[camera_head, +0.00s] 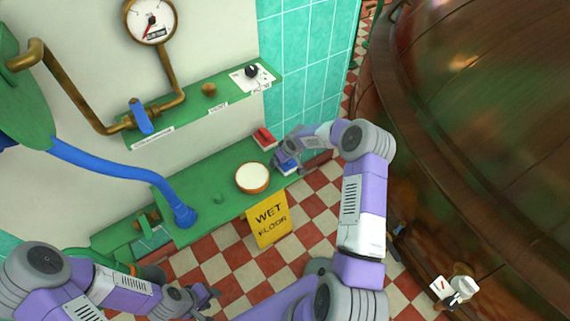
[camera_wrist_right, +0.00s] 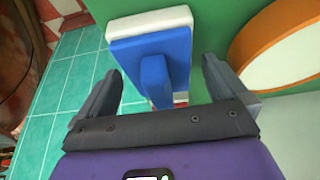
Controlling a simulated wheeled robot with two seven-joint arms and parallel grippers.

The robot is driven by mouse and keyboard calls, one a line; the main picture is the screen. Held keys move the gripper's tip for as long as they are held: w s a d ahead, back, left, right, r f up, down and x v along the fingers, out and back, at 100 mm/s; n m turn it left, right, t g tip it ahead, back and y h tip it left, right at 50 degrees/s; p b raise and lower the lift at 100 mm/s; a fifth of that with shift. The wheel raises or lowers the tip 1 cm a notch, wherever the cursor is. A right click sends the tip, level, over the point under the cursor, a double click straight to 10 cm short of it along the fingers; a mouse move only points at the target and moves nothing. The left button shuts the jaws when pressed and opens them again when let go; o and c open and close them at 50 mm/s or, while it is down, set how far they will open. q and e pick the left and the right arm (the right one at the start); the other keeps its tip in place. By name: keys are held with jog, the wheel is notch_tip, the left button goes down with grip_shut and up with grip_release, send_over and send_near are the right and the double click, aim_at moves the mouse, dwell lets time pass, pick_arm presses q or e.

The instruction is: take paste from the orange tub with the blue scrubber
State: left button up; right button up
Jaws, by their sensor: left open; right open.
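The blue scrubber (camera_head: 289,169) lies on the green bench, partly hidden by my right gripper (camera_head: 284,160). In the right wrist view, the blue scrubber (camera_wrist_right: 150,50) has a raised blue handle and a white pad along its far side. My open right gripper (camera_wrist_right: 162,85) has one finger on each side of the handle, with gaps on both sides. The orange tub (camera_head: 253,189) of white paste stands left of the scrubber; it also shows at the right in the right wrist view (camera_wrist_right: 254,42). My left gripper (camera_head: 210,296) is open and empty, low over the floor.
A red scrubber (camera_head: 264,137) lies behind the blue one on the bench (camera_head: 206,210). A yellow wet floor sign (camera_head: 268,221) is at the bench's front. A shelf (camera_head: 190,112) with a knob and pipes is above. A large copper kettle (camera_head: 480,130) fills the right.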

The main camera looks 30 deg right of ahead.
jog(key=shift+w+f, duration=0.1)
jog(key=c, duration=1.1)
notch_tip(320, 180, up, 10)
jog(key=p, duration=0.3)
